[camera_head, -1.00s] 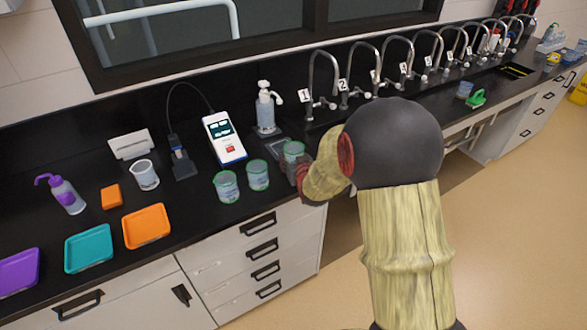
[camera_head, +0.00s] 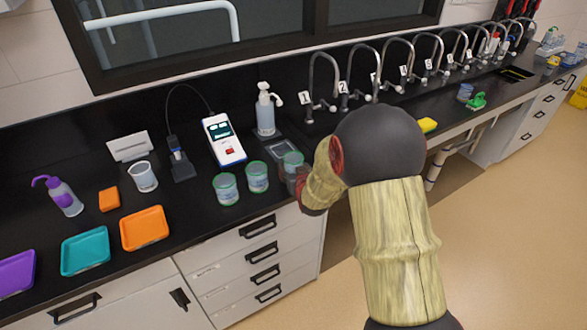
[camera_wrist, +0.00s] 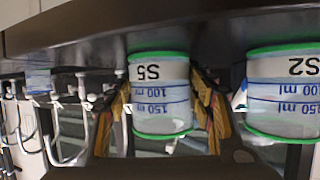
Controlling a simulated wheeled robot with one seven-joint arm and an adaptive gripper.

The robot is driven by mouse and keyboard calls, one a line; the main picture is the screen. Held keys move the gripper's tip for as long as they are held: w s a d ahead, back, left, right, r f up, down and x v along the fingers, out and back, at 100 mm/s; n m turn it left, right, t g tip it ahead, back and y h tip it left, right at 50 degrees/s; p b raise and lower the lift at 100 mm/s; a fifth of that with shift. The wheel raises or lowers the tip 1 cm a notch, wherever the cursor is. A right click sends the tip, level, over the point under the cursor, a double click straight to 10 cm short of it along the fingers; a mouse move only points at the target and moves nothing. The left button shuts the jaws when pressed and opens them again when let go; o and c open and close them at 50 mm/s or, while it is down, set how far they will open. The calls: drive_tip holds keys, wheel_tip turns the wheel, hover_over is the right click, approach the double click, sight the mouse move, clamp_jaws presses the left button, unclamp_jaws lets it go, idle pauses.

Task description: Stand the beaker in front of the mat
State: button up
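A clear beaker with green edges and the label S5 (camera_wrist: 160,95) sits between the fingers of my gripper (camera_wrist: 162,105) in the upside-down wrist view. The fingers press on both its sides. In the head view this beaker (camera_head: 292,162) is upright, just in front of the dark grey mat (camera_head: 271,150). I cannot tell whether its base touches the counter. My arm hides part of my gripper in the head view. Two similar beakers stand to the left, one near (camera_head: 257,178) and one farther left (camera_head: 225,189). A beaker labelled S2 (camera_wrist: 285,95) shows beside S5 in the wrist view.
A soap bottle (camera_head: 265,112) stands behind the mat, and a white meter (camera_head: 223,140) to its left. Numbered taps (camera_head: 318,85) line the back. Orange (camera_head: 145,229) and teal (camera_head: 86,249) trays lie at the left. The counter's front edge is close.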

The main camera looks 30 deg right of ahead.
drive_tip(key=shift+o, duration=1.3)
drive_tip(key=shift+r, duration=0.1)
drive_tip(key=shift+r, duration=0.2)
drive_tip(key=s+a+r+n+g+y+p, duration=0.1)
drive_tip(key=s+a+r+g+p, duration=0.1)
drive_tip(key=s+a+r, duration=0.6)
drive_tip(key=s+a+r+n+g+y+p, duration=0.1)
drive_tip(key=s+a+r, duration=0.4)
drive_tip(key=s, duration=0.5)
drive_tip(key=s+a+r+g+y, duration=0.1)
drive_tip(key=s+a+r+g, duration=0.1)
drive_tip(key=s, duration=0.8)
drive_tip(key=s+a+r+n+g, duration=0.1)
drive_tip(key=s+a+r, duration=0.3)
drive_tip(key=s, duration=0.6)
drive_tip(key=shift+a+r+g+y, duration=0.25)
drive_tip(key=shift+r+g+y, duration=0.15)
drive_tip(key=shift+g, duration=0.3)
